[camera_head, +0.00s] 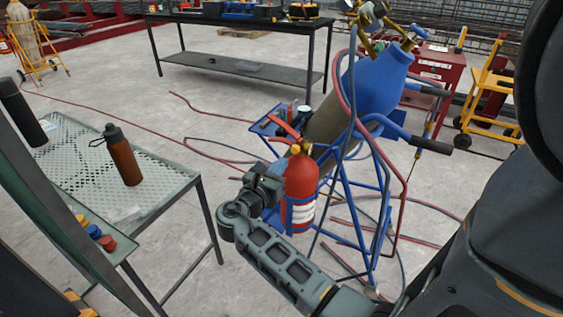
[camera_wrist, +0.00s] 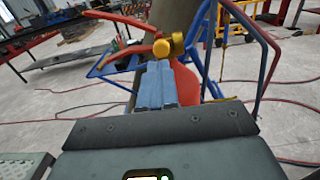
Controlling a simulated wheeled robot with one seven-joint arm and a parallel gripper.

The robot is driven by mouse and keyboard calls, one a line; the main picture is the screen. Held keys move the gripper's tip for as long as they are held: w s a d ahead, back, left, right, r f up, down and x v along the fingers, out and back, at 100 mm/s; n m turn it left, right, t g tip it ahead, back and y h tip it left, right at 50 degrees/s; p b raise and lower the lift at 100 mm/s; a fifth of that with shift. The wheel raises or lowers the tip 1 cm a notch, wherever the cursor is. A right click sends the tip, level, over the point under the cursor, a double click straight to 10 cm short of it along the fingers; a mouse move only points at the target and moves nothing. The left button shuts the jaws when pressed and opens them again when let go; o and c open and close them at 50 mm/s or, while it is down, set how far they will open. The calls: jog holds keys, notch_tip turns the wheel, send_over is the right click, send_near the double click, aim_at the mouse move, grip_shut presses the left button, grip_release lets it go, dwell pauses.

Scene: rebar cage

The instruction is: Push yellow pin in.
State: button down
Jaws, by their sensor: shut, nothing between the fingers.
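A red fire extinguisher (camera_head: 301,185) hangs on the blue cylinder cart, with a red handle (camera_head: 284,129) at its top. A small yellow part (camera_head: 296,149), which looks like the yellow pin, sits at the extinguisher's neck. In the wrist view, a round yellow knob (camera_wrist: 178,43) and a second yellow piece (camera_wrist: 161,48) show side by side just beyond my fingertips. My gripper (camera_wrist: 157,66) is shut and empty, with its fingers pointing at the yellow pieces. I cannot tell whether the tips touch them. In the head view my gripper (camera_head: 272,178) is left of the extinguisher, its fingertips unclear.
The blue cart frame (camera_head: 352,215) and hoses surround the extinguisher on the right. A large blue-topped cylinder (camera_head: 376,82) leans behind it. A perforated metal table (camera_head: 85,160) with a brown bottle (camera_head: 122,156) stands left. Open concrete floor lies between the tables.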

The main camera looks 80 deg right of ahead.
jog(key=v, duration=0.9)
jog(key=shift+b, duration=0.35)
jog(key=shift+w+f, duration=0.1)
